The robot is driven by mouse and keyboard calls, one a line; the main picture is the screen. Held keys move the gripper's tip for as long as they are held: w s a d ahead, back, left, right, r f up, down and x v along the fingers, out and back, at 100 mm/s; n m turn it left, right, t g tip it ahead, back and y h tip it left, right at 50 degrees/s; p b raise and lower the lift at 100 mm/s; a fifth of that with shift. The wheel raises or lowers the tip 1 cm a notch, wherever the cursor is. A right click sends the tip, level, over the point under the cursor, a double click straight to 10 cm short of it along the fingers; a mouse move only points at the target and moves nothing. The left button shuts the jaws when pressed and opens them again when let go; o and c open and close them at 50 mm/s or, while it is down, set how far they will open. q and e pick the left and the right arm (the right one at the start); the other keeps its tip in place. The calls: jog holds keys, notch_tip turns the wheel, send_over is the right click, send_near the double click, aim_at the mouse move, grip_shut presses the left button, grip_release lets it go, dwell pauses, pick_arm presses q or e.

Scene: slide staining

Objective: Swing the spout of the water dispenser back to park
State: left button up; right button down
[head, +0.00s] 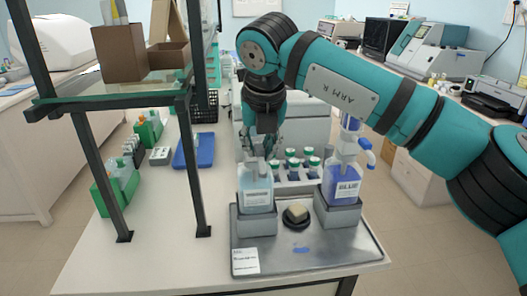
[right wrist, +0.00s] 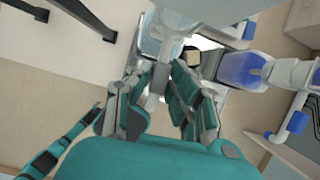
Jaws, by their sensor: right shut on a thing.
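The water dispenser (head: 256,192) is a clear bottle with pale blue liquid and a white label, standing in the left grey holder on the metal tray (head: 300,262). My right gripper (head: 262,150) is at its top, fingers pointing down. In the right wrist view the gripper (right wrist: 160,88) is closed around a pale grey bar, the dispenser's spout (right wrist: 155,98). The gripper hides much of the dispenser's top, so the spout's exact direction is hard to tell. My left gripper is not in view.
A blue-filled dispenser (head: 342,182) labelled BLUE stands in the right holder. A dark round stand with a beige block (head: 297,211) sits between the holders. Behind is a rack of several capped bottles (head: 300,168). A black-framed shelf (head: 120,95) stands to the left.

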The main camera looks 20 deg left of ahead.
jog(key=shift+a+m, duration=0.2)
jog(key=shift+m, duration=0.2)
jog(key=c, duration=1.2)
grip_release()
jog(key=shift+s, duration=0.1)
jog(key=shift+c, duration=0.2)
jog(key=v, duration=1.2)
